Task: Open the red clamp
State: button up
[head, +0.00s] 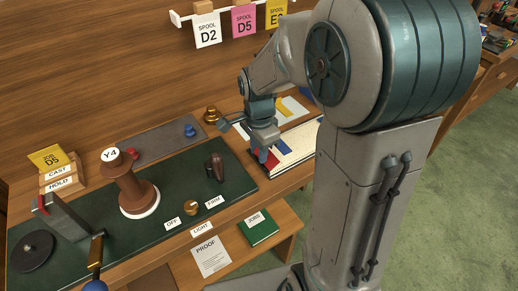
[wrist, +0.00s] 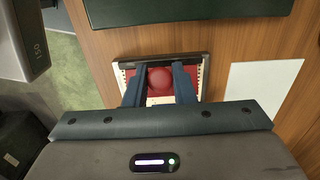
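My gripper (head: 263,156) points down over the left end of a book-like board (head: 298,146) with coloured patches. In the wrist view, its two blue fingers (wrist: 160,82) stand apart on either side of a round red knob (wrist: 160,76). The knob fills most of the gap; I cannot tell whether the fingers touch it. It lies over a red, white-edged, dark-framed surface (wrist: 204,72). In the head view, the gripper hides the knob. A small red part (head: 42,204) also shows on the grey block at far left. I cannot tell for certain which red piece is the clamp.
A green mat (head: 95,240) carries a brown spool (head: 133,188) marked Y4, a dark brown handle (head: 216,166) and a brass knob (head: 191,208). A lever with a blue ball (head: 95,284) stands at front left. A brass piece (head: 212,115) stands behind the mat.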

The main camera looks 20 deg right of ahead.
jog(key=shift+c, duration=0.7)
jog(key=h+b, duration=0.1)
jog(key=a+f+h+b, duration=0.1)
jog(key=b, duration=0.1)
jog(key=shift+s+t, duration=0.1)
jog(key=shift+t, duration=0.2)
jog(key=h+b, duration=0.1)
jog(key=b, duration=0.3)
jog(key=shift+s+a+t+h, duration=0.15)
jog(key=shift+a+t+h, duration=0.15)
jog(key=shift+h, duration=0.1)
jog(key=shift+a+h+b, duration=0.1)
jog(key=shift+h+b, duration=0.2)
jog(key=shift+b, duration=0.35)
jog(key=shift+r, duration=0.15)
jog(key=o, duration=0.9)
jog(key=shift+r, duration=0.15)
